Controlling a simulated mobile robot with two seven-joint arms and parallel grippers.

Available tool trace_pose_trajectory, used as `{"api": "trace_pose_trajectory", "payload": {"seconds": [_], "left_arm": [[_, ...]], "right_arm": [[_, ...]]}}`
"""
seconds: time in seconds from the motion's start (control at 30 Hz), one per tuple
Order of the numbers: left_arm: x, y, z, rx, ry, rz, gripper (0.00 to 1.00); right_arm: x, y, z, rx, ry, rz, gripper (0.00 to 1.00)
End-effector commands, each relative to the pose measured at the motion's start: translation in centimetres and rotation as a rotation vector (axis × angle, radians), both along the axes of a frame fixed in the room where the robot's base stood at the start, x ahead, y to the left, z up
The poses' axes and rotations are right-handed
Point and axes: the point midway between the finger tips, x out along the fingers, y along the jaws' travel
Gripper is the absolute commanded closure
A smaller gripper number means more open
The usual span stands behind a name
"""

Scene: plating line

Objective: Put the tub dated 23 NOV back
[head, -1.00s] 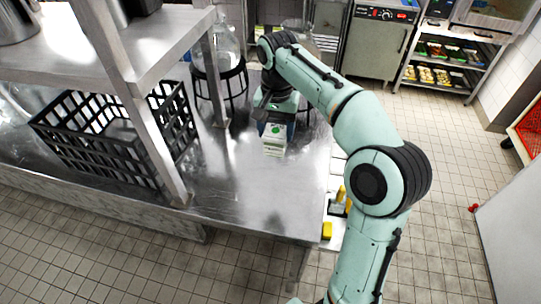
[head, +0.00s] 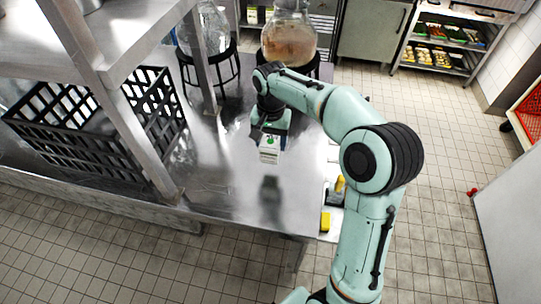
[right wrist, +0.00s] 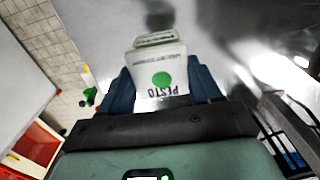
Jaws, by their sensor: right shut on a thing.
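My right gripper (head: 270,137) is shut on a white tub (head: 269,155) with a green dot, held over the steel table (head: 225,185). A dark reflection or shadow shows on the steel below it. In the right wrist view the tub (right wrist: 158,72) sits between the two blue fingers and its label reads PESTO with a green circle. The smaller print is too blurred to read, so I cannot tell its date. My left gripper is not in view.
A black crate (head: 60,125) stands at the left under a steel shelf (head: 130,38) with a post. Two glass jars on black stands are behind; one holds brownish liquid (head: 289,45). Yellow items (head: 325,221) lie by the table's right edge. The table's front middle is clear.

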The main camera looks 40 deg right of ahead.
Motion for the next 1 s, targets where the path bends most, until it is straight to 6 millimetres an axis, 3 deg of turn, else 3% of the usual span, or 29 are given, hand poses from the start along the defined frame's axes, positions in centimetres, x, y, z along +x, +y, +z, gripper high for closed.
{"api": "trace_pose_trajectory", "payload": {"seconds": [0.5,0.93,0.97,1.0], "left_arm": [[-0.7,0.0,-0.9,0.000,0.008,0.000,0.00],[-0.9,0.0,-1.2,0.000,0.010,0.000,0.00],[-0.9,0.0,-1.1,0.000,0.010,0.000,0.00],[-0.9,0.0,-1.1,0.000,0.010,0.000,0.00]], "right_arm": [[0.0,0.0,-6.1,0.000,0.000,-0.001,0.79],[0.0,0.0,-6.7,0.000,-0.003,0.000,0.79],[0.0,0.0,-6.7,0.000,-0.003,0.000,0.30],[0.1,0.0,-6.7,0.000,-0.003,0.000,0.17]]}}
